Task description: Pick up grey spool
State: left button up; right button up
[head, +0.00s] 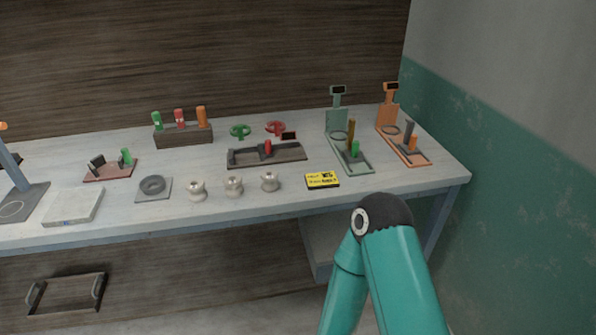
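Three small spools stand upright in a row near the table's front edge: a left one (196,190), a middle one (233,186) and a right one (270,182). All three look pale grey-beige, and I cannot tell a clear difference in colour between them. They stand apart from each other with nothing touching them. My teal right arm rises in front of the table at the lower right, showing its elbow. Neither of my grippers is in view.
A grey ring on a square pad (143,194) lies left of the spools. A yellow-and-black label block (322,180) lies right. Behind are a dark slotted holder (240,160), a green stand (336,122) and an orange stand (388,114). The table (430,185) ends near the right wall.

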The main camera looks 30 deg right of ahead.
aim_at(269, 176)
jog(key=z, duration=0.3)
jog(key=i, duration=1)
jog(key=u, duration=0.2)
